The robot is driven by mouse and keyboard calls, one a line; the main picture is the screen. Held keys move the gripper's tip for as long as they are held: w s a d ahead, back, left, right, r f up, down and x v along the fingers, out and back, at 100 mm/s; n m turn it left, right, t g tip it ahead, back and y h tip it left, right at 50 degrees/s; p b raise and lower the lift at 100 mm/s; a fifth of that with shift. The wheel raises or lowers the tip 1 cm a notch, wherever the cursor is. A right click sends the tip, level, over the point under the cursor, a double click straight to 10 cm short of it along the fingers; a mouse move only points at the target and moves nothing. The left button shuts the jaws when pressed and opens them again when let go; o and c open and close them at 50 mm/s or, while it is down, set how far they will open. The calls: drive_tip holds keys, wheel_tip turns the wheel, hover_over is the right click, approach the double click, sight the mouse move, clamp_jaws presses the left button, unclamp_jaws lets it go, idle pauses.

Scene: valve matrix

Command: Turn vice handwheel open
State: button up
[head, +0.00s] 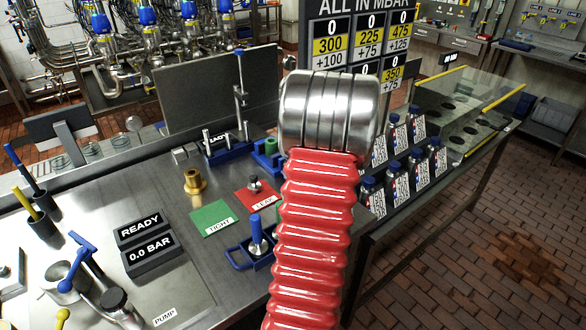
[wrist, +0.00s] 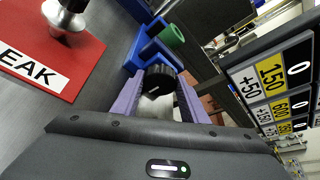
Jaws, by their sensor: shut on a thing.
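The vice (wrist: 140,45) is blue and stands at the top centre of the wrist view, with a green cylinder (wrist: 172,36) at its upper end. The black ribbed handwheel (wrist: 158,77) is on the near side of the vice. My gripper (wrist: 158,92) has its purple fingers on either side of the handwheel and is shut on it. In the head view, part of the blue vice with the green piece (head: 266,152) shows just left of my arm. My arm hides the handwheel and the gripper there.
A red LEAK mat (wrist: 50,45) with a metal valve piece lies beside the vice. A green TIGHT mat (head: 213,217) and a brass part (head: 194,182) are further left. Labelled bottles (head: 405,165) stand right of my arm, and a pressure board (head: 345,40) rises behind.

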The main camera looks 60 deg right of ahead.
drive_tip(key=shift+a, duration=0.1)
drive_tip(key=o, duration=1)
drive_tip(key=shift+o, duration=0.2)
wheel_tip(320, 180, up, 10)
